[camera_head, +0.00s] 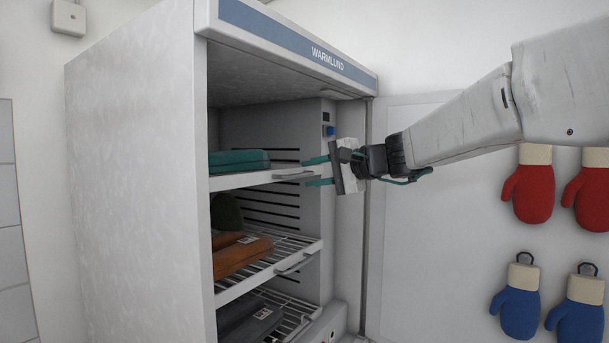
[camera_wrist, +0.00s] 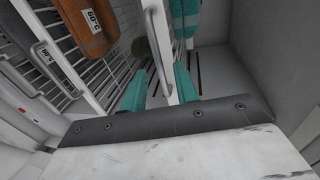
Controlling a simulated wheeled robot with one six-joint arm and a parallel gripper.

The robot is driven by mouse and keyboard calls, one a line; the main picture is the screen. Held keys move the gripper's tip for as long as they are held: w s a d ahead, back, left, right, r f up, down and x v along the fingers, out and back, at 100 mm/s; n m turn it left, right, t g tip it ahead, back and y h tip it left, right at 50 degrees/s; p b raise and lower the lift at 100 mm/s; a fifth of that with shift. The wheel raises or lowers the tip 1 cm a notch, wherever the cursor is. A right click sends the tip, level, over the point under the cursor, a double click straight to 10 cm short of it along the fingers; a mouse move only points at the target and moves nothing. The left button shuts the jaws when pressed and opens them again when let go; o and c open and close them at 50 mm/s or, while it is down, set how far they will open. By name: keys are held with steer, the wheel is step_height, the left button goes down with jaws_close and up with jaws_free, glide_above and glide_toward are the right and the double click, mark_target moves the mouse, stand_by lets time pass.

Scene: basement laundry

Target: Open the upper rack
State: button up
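A white cabinet (camera_head: 130,150) labelled WARMLUND stands open at the front and holds several racks. The upper rack (camera_head: 240,180) sits inside, with a teal folded item (camera_head: 238,160) on it and a pale bar handle (camera_head: 296,174) at its front. My gripper (camera_head: 317,171) is at this handle, one teal finger above it and one below. The wrist view shows the handle (camera_wrist: 158,48) between the two spread fingers (camera_wrist: 160,87), with gaps on either side. The fingers are open; contact with the handle is not clear.
The middle rack (camera_head: 262,275) below holds an orange-brown item (camera_head: 241,254) and a dark green round one. A lower rack (camera_head: 287,322) holds a dark item. Red mitts (camera_head: 533,192) and blue mitts (camera_head: 519,312) hang on the wall at right.

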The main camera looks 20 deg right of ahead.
steer(key=shift+x, duration=1.15)
steer(key=shift+c, duration=0.2)
jaws_close()
steer(key=shift+s, duration=0.15)
